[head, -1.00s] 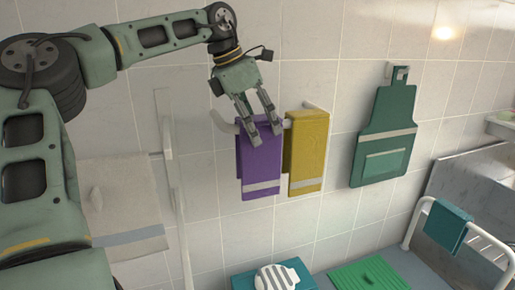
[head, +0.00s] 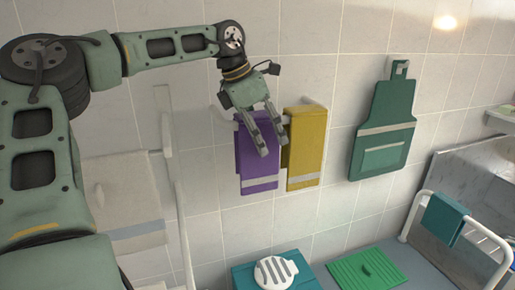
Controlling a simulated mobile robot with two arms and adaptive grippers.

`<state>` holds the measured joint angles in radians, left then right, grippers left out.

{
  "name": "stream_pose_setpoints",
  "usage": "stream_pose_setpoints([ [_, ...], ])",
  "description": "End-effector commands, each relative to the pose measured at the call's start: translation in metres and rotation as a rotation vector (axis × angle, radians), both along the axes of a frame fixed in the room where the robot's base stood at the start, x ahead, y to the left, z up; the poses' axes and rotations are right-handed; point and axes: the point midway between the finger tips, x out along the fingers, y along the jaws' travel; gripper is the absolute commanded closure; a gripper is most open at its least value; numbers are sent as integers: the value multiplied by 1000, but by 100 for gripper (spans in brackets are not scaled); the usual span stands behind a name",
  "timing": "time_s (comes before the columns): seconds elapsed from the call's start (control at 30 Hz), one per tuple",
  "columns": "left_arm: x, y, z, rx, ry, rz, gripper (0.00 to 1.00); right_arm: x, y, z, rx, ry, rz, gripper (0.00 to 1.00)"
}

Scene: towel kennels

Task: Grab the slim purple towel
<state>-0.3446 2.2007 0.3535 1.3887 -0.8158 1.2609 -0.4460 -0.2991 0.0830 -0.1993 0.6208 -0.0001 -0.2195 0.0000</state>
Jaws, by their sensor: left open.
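The slim purple towel (head: 257,168) hangs from a white rail on the tiled wall, with a pale band near its lower edge. My left gripper (head: 274,146) is open, its two fingers pointing down in front of the towel's upper right part. The fingers cover some of the towel and part of the gap beside the yellow towel. I cannot tell whether they touch the cloth. My right gripper is not in view.
A yellow towel (head: 306,145) hangs just right of the purple one. A green apron (head: 385,120) hangs further right. A white towel (head: 125,190) hangs at left. Below are a white brush (head: 275,272), a green mat (head: 366,268) and a teal cloth (head: 443,218) on a rail.

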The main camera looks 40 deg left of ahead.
Motion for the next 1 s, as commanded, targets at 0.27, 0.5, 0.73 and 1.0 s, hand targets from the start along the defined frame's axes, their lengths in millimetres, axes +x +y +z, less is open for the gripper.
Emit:
stream_pose_setpoints([
  [0.27, 0, 0, 0, 0, 0, 0, 34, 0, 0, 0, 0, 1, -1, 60],
  [0.5, 0, 0, 0, 0, 0, 0, 54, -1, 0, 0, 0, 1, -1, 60],
  [0.73, 0, 0, -1, 0, 0, 0, 74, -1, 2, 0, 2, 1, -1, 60],
  [1.0, 0, 0, 0, 0, 0, 0, 84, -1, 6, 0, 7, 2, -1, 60],
])
